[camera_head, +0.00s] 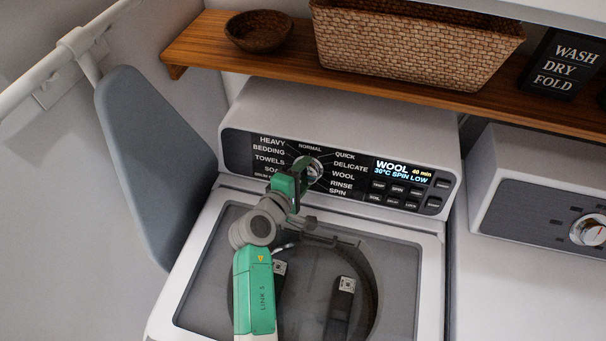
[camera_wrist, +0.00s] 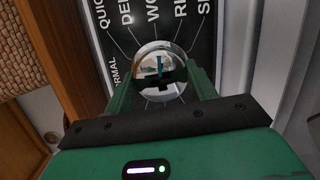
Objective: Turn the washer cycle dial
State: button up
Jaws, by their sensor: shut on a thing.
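The washer (camera_head: 230,190) stands in the middle of the head view, with a black control panel (camera_head: 420,172) on its raised back. The round chrome cycle dial (camera_head: 315,169) sits on the panel, ringed by labels such as HEAVY, NORMAL, QUICK, DELICATE and WOOL. The display (camera_head: 402,170) reads WOOL, 40 min, 30°C, SPIN LOW. My gripper (camera_head: 304,168) is at the dial and partly hides it. In the wrist view the dial (camera_wrist: 160,62) lies between the two green fingers of my gripper (camera_wrist: 160,85), which is shut on it. A blue mark shows on the dial face.
A wooden shelf (camera_head: 205,52) above the washer holds a small bowl (camera_head: 258,33), a woven basket (camera_head: 420,50) and a WASH DRY FOLD sign (camera_head: 562,62). The dryer (camera_head: 500,290) stands to the right. An ironing board (camera_head: 150,150) leans at the left.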

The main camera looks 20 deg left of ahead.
jog(key=m, duration=0.2)
jog(key=m+g, duration=0.1)
jog(key=m, duration=0.2)
jog(key=shift+r+y+p, duration=0.2)
jog(key=shift+y+p, duration=0.1)
jog(key=shift+p, duration=0.1)
jog(key=m+g+y, duration=0.1)
jog(key=m, duration=0.3)
jog(key=shift+d+m+p, duration=0.15)
jog(key=shift+m+p, duration=0.25)
jog(key=o, duration=1)
jog(key=p+v, duration=0.1)
jog(key=v, duration=0.6)
jog(key=shift+s+r, duration=0.2)
jog(key=shift+s, duration=0.1)
